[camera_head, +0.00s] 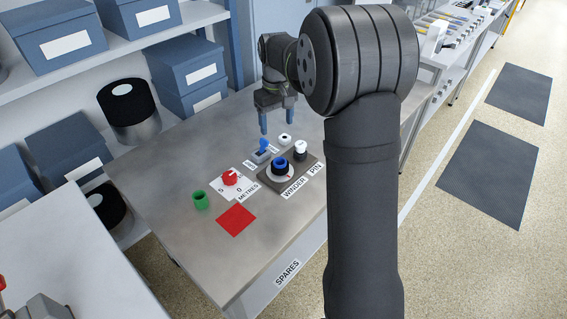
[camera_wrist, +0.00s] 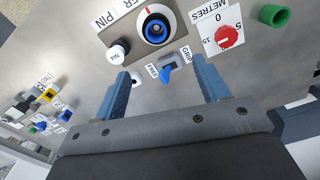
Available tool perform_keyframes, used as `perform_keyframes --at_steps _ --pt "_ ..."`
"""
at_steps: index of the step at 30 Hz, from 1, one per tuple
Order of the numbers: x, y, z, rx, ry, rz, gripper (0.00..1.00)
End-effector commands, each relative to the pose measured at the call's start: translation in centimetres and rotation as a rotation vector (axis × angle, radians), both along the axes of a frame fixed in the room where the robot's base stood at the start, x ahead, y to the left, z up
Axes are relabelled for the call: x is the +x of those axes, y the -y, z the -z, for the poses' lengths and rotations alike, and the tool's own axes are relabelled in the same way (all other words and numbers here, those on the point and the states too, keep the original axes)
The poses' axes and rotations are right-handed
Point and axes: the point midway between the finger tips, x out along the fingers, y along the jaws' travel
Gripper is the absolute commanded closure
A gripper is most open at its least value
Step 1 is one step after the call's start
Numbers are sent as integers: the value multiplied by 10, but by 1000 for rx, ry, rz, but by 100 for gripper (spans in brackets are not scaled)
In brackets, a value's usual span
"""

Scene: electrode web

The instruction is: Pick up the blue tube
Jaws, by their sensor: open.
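The blue tube (camera_head: 279,162) stands upright on the round winder (camera_head: 288,174) on the metal table; a light ring surrounds its base. In the wrist view the blue tube (camera_wrist: 157,37) is near the top, beyond my fingertips. My gripper (camera_head: 277,122) is open and empty, pointing down above the table, behind the winder. In the wrist view my gripper (camera_wrist: 162,70) spreads its blue fingers either side of a small blue lever (camera_wrist: 166,73), apart from the tube.
A white-topped pin knob (camera_head: 301,147) stands right of the tube. A red dial (camera_head: 230,177) with a metres scale, a green tube (camera_head: 200,201) and a red square (camera_head: 236,219) lie to the left. The table's front is clear.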

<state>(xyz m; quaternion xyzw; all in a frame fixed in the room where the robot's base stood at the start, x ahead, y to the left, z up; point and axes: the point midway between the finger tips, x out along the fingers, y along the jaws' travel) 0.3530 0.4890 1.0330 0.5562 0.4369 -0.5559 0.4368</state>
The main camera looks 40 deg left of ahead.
Motion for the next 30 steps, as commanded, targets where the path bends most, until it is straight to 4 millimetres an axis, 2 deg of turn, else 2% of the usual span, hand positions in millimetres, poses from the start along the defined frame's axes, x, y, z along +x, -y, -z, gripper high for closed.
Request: perform_keyframes --at_steps 5,16,26,30 --pt "-1 0 25 -4 -3 26 32" --pt "-1 1 103 -3 -3 24 32" --pt "1 2 131 -3 -2 24 32" --pt "6 6 152 -3 -3 24 32"
